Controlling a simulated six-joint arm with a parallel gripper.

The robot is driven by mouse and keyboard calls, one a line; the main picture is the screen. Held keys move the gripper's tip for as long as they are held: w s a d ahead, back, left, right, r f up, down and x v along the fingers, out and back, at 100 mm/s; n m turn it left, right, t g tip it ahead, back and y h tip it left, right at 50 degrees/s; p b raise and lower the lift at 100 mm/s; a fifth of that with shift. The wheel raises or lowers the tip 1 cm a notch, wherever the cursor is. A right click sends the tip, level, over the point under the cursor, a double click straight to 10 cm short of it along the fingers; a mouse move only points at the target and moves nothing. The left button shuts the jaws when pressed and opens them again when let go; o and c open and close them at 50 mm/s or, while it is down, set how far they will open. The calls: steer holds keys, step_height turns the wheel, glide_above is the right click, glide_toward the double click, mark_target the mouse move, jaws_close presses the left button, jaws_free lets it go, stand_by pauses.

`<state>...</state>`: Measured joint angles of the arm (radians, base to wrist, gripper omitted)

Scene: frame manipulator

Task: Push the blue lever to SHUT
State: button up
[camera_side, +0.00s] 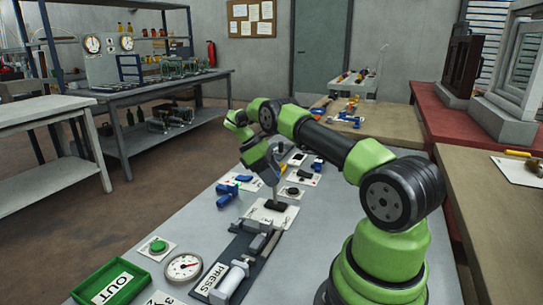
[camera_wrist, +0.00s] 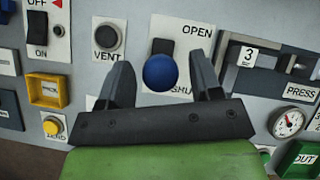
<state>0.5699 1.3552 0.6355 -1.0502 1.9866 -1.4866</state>
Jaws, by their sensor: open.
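The blue lever shows in the wrist view as a round blue knob (camera_wrist: 160,72) over a dark base (camera_wrist: 161,47) on a white plate (camera_wrist: 181,24). The plate reads OPEN at the top and SHU, partly covered, lower down. The knob appears nearer the lower lettering; its exact tilt I cannot tell. My gripper (camera_wrist: 160,62) is open, one finger on each side of the knob, with visible gaps. In the side view my gripper (camera_side: 272,178) is low over the plate (camera_side: 287,212) and its black base (camera_side: 276,205); the knob is hidden there.
A slide marked PRESS (camera_side: 240,262), a round gauge (camera_side: 183,267), a green button (camera_side: 158,246) and a green OUT tray (camera_side: 112,285) stand in front. A blue valve handle (camera_side: 226,190) is left of the plate. A VENT button (camera_wrist: 107,38) is close beside the left finger.

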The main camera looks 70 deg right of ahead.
steer(key=r, duration=0.8)
steer(key=shift+w+a, duration=0.15)
steer(key=shift+w, duration=0.15)
steer(key=shift+s+d, duration=0.2)
steer(key=c, duration=0.5)
steer(key=s+d+m+t+y, duration=0.1)
steer(key=m, duration=0.1)
steer(key=s+d+m+t+y, duration=0.1)
steer(key=s, duration=0.1)
steer(key=s+d+m+t+y, duration=0.1)
steer(key=m, duration=0.1)
steer(key=shift+s+d+r+m, duration=0.2)
steer(key=shift+s+r+m, duration=0.1)
steer(key=shift+s+r, duration=0.1)
jaws_close()
steer(key=s+d+r+m+t, duration=0.2)
steer(key=s+d+m+t, duration=0.15)
steer(key=m+t, duration=0.45)
steer(key=w+a+f+m+g, duration=0.1)
steer(key=w+a+f, duration=0.3)
steer(key=f, duration=0.5)
steer(key=shift+w+a+f+m+y, duration=0.3)
steer(key=shift+w+a+f+m, duration=0.15)
steer(key=shift+m, duration=0.35)
